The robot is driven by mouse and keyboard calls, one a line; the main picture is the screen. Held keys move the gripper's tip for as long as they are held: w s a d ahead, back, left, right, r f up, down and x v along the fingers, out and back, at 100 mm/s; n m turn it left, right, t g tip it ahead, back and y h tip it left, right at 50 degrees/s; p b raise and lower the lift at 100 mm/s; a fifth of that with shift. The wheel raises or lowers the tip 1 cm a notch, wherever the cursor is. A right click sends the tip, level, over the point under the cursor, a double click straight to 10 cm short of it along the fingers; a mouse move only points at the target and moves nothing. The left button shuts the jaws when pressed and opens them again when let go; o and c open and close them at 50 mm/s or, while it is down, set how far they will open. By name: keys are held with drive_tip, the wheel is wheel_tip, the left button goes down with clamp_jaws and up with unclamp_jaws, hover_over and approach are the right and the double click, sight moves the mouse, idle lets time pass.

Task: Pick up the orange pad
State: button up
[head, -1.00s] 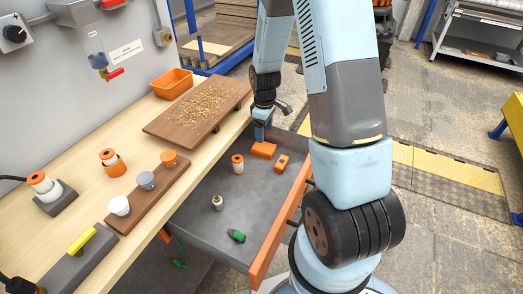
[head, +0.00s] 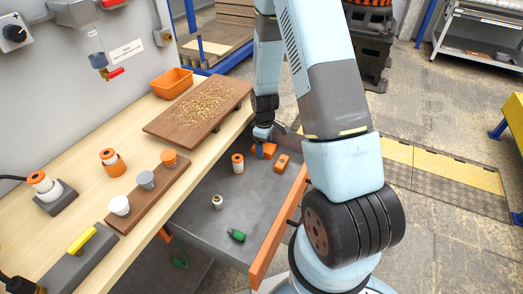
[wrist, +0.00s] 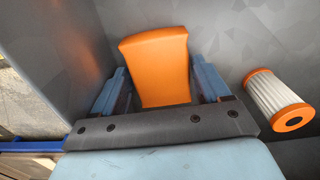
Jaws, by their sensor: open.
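The orange pad (head: 270,151) lies in the far part of the open grey drawer, partly covered by my gripper (head: 262,140) in the head view. In the wrist view the pad (wrist: 154,60) is a smooth orange block. My gripper (wrist: 160,82) is open, with one blue finger on each side of the pad. A gap shows between the pad and each finger. The near end of the pad is hidden behind the gripper's dark crossbar.
An orange-and-white cylinder (head: 238,163) stands close by; it lies right of the fingers in the wrist view (wrist: 277,99). The wooden board (head: 165,128) overhangs nearby.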

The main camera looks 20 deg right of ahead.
drive_tip(key=c, duration=0.7)
wheel_tip(320, 180, up, 18)
idle(0.7)
